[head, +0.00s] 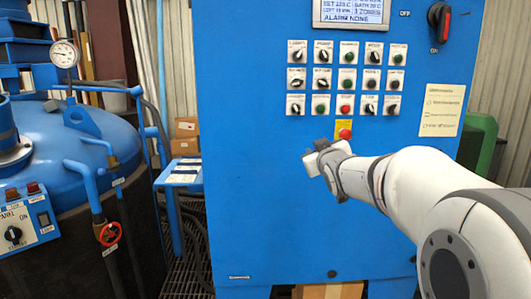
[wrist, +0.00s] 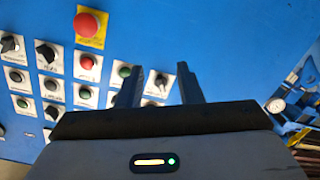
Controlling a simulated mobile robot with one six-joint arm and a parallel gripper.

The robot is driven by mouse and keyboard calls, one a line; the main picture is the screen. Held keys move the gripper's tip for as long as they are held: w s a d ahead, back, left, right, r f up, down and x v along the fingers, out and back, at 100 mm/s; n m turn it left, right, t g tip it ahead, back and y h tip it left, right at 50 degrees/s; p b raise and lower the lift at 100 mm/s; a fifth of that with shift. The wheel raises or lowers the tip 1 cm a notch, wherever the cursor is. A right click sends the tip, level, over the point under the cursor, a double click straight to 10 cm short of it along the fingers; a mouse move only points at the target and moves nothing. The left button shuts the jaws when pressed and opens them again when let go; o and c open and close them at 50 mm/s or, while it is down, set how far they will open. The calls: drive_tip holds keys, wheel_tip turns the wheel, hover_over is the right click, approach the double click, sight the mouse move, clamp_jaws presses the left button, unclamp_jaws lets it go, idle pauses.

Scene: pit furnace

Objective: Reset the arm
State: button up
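My arm (head: 418,188) reaches in from the right in the head view, in front of a blue control cabinet (head: 260,190). My gripper (head: 312,160) is just below and left of the red emergency stop button on its yellow plate (head: 343,131). In the wrist view my gripper (wrist: 160,85) has its two dark fingers apart with nothing held between them. Switch plates on the panel show behind and between the fingers. The emergency stop (wrist: 89,24) also shows at the upper left there. The distance from fingertips to panel is hard to tell.
Rows of knobs and buttons (head: 348,78) sit above my gripper, under a display (head: 351,11) reading "ALARM NONE". A red-handled switch (head: 439,22) is at the upper right. A blue round vessel (head: 75,130) with pipes and a red valve wheel (head: 108,234) stands at the left.

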drive_tip(key=s+f+m+g+p, duration=0.1)
drive_tip(key=s+f+g, duration=0.4)
drive_tip(key=s, duration=0.7)
drive_tip(key=s+a+f+m+g+p, duration=0.1)
drive_tip(key=s+f+m+g+p, duration=0.1)
drive_tip(key=s, duration=1)
drive_tip(key=s+a+f+m+g+p, duration=0.1)
drive_tip(key=s+f+g+p, duration=0.3)
drive_tip(key=s, duration=0.9)
wheel_tip(320, 180, down, 5)
drive_tip(key=m+g, duration=0.1)
drive_tip(key=g, duration=0.2)
drive_tip(key=shift+g+h, duration=0.3)
